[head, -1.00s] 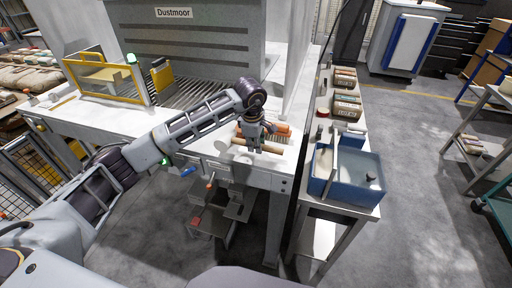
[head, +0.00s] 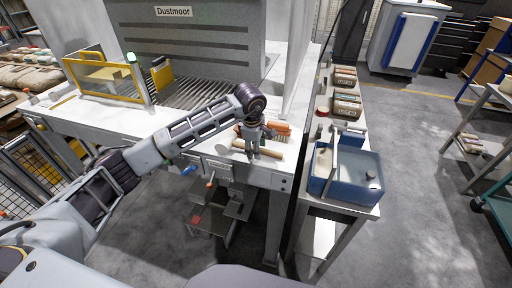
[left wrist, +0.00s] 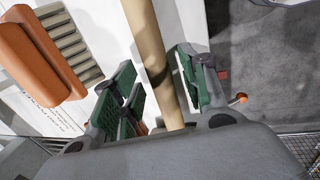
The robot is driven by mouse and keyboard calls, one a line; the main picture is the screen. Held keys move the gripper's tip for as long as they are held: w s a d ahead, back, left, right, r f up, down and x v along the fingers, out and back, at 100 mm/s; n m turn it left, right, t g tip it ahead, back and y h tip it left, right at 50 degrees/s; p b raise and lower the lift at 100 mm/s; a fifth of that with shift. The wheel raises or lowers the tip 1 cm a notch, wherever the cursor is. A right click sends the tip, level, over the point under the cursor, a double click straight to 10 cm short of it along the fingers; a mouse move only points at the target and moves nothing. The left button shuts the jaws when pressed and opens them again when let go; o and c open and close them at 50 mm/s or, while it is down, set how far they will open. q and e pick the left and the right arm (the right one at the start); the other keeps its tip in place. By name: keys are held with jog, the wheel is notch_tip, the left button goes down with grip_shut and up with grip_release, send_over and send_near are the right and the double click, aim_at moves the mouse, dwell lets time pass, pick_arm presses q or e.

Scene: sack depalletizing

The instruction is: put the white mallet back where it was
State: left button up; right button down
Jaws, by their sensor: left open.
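A pale wooden handle (head: 270,152), which I take to be the mallet's, lies at the front right of the white worktable (head: 215,142). It also shows in the left wrist view (left wrist: 152,45), running between the fingers. I cannot make out the white mallet head in either current view. My left gripper (head: 252,152) is at the handle, pointing down. In the left wrist view the left gripper (left wrist: 160,95) has its green-padded fingers apart, one on each side of the handle, with gaps beside it. My right gripper is not in view.
An orange-backed brush (left wrist: 40,55) lies beside the handle, close to my left gripper. A grey machine (head: 190,50) marked Dustmoor stands behind. A blue tub (head: 345,175) stands on a side bench to the right, with several brown packs (head: 346,103) behind it.

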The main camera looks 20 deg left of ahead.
pick_arm(q)
jog(key=shift+r, duration=0.2)
notch_tip(320, 180, up, 12)
jog(key=s+b, duration=0.1)
jog(key=s, duration=0.1)
jog(key=shift+s+a+f, duration=0.15)
jog(key=shift+s+f, duration=0.05)
jog(key=shift+f, duration=0.05)
dwell(0.3)
dwell(0.9)
